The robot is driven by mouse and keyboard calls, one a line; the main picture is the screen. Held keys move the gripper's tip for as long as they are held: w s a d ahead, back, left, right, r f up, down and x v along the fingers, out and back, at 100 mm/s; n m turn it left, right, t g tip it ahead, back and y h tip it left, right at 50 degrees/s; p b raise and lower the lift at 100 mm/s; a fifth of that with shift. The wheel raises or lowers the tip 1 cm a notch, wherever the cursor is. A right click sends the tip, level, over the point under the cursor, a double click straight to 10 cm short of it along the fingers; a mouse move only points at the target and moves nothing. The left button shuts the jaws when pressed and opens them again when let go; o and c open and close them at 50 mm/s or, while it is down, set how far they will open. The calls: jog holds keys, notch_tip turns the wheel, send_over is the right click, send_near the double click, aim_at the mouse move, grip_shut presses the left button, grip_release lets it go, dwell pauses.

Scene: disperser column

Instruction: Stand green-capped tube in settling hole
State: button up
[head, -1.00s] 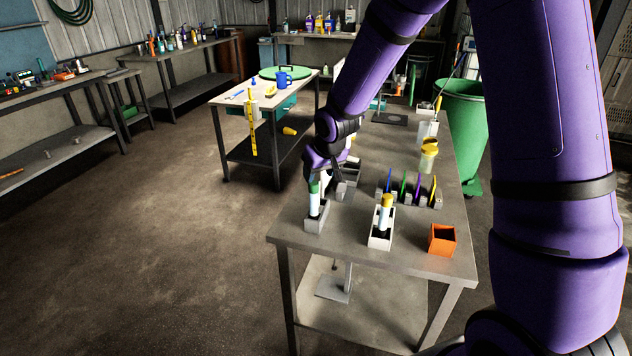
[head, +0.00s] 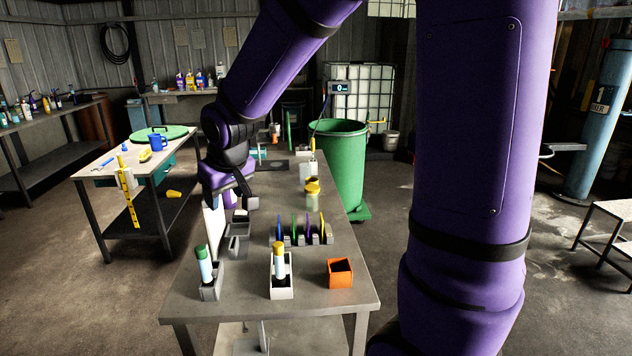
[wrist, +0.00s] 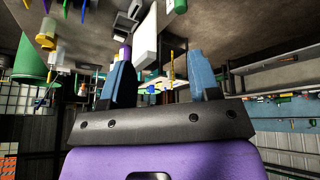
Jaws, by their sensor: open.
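The green-capped tube (head: 204,265) has a pale body and stands, leaning slightly, in a small grey block (head: 211,290) at the near left of the workbench. My gripper (head: 232,207) is behind and above it, apart from the tube. In the wrist view, its two blue-grey fingers (wrist: 161,78) are spread wide with nothing held between them. A yellow-capped tube (head: 279,264) stands in a white holder (head: 281,291) to the right. A grey fixture (head: 238,237) sits below my gripper. I cannot tell which opening is the settling hole.
An orange open box (head: 340,273) stands at the near right of the bench (head: 315,310). A rack with several coloured upright pieces (head: 300,238) and a yellow-lidded jar (head: 312,192) stand farther back. A tall white piece (head: 211,222) is close beside my gripper.

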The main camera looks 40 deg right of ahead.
jog(key=s+d+r, duration=0.1)
jog(key=s+r, duration=0.2)
jog(key=s, duration=0.5)
jog(key=s+d+r, duration=0.1)
jog(key=s+r, duration=0.2)
jog(key=s, duration=0.5)
jog(key=s+d+r+m, duration=0.1)
jog(key=s+r, duration=0.3)
jog(key=s, duration=0.5)
